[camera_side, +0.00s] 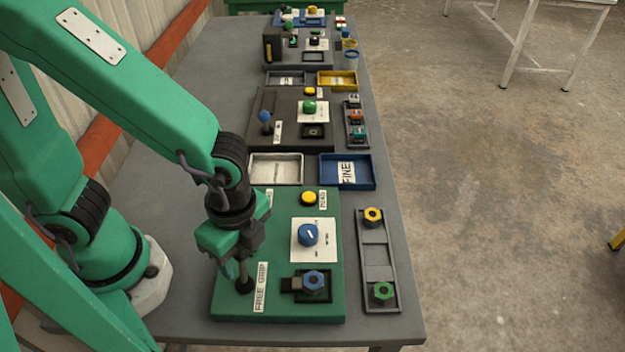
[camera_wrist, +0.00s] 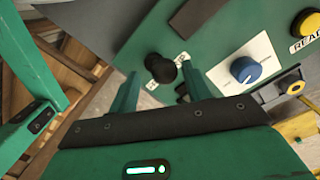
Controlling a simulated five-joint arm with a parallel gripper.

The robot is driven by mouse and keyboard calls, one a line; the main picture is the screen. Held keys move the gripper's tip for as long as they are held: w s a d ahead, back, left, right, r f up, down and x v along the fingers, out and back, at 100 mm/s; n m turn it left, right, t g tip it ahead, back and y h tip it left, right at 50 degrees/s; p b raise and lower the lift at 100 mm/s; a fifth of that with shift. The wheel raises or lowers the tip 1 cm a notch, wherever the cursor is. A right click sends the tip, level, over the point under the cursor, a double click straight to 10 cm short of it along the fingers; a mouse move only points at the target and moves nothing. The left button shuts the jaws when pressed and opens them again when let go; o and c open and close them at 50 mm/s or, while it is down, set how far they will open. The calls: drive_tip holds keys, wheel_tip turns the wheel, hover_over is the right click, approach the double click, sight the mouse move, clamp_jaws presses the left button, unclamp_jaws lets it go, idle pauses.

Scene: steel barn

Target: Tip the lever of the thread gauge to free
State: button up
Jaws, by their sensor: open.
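The thread gauge is a green panel (camera_side: 285,255) at the near end of the bench. Its lever (camera_side: 244,284) is dark, with a black ball knob, at the panel's left side. A white label (camera_side: 260,288) reading FREE and GRIP lies right of the lever. My gripper (camera_side: 240,262) points down over the lever. In the wrist view the black lever knob (camera_wrist: 161,68) shows between the two green fingers of my gripper (camera_wrist: 162,78), which are apart. I cannot tell whether a finger touches it. The lever's lean is partly hidden by my gripper.
A grey rack (camera_side: 377,260) with hex pieces stands right. Blue (camera_side: 360,183) and white (camera_side: 276,183) trays lie behind.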

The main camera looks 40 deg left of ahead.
sight(242, 251)
drive_tip(key=shift+w+d+r, duration=0.1)
drive_tip(key=shift+d+r, duration=0.05)
drive_tip(key=shift+r, duration=3.35)
drive_tip(key=shift+w, duration=0.1)
drive_tip(key=w+a+r+n+t, duration=0.2)
drive_tip(key=a+r+n+t, duration=0.1)
drive_tip(key=a+n, duration=0.4)
drive_tip(key=w+a+r+n+t, duration=0.3)
drive_tip(key=a+r+n, duration=0.3)
drive_tip(key=a+n, duration=0.2)
drive_tip(key=shift+a+r+n, duration=0.15)
drive_tip(key=shift+a+n, duration=0.15)
drive_tip(key=shift+a, duration=0.75)
drive_tip(key=shift+w, duration=0.1)
drive_tip(key=shift+d, duration=0.1)
